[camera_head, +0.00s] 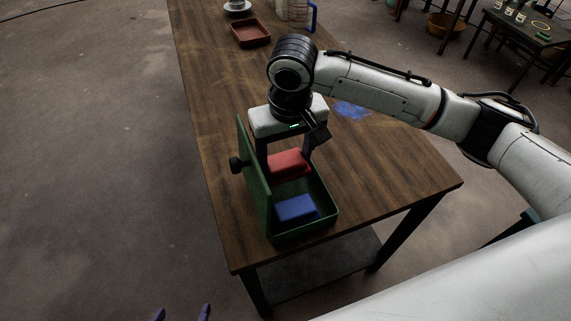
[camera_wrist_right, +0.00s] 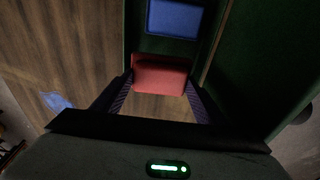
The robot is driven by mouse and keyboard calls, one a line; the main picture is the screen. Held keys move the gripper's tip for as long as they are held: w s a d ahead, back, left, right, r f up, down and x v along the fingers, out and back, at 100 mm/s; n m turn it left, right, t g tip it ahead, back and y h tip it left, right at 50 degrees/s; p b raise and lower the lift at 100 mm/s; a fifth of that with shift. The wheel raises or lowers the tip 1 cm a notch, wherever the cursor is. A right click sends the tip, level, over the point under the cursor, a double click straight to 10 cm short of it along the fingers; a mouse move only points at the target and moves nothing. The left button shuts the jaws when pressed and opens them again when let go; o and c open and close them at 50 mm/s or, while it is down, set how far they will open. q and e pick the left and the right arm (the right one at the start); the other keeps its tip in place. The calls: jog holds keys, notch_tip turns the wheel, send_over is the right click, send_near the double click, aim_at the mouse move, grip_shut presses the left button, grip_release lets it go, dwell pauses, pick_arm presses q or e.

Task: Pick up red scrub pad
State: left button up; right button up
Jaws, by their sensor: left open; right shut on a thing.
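The red scrub pad (camera_head: 288,163) is at the far end of the open green box (camera_head: 305,234). My right gripper (camera_head: 286,158) reaches down over that end and is shut on the pad. In the right wrist view the red pad (camera_wrist_right: 160,76) spans between the two fingers (camera_wrist_right: 158,98). I cannot tell whether the pad still touches the box floor. My left gripper (camera_head: 182,314) shows only as fingertips at the bottom edge, apart and empty, away from the table.
A blue pad (camera_head: 297,208) lies in the near end of the box. The green lid (camera_head: 252,180) stands open on the left. A blue splash (camera_head: 352,110), a brown tray (camera_head: 250,33) and a jug (camera_head: 299,14) are further back on the wooden table (camera_head: 215,120).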

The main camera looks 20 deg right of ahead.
aim_at(285, 160)
notch_tip(285, 160, up, 23)
jog(key=p, duration=0.3)
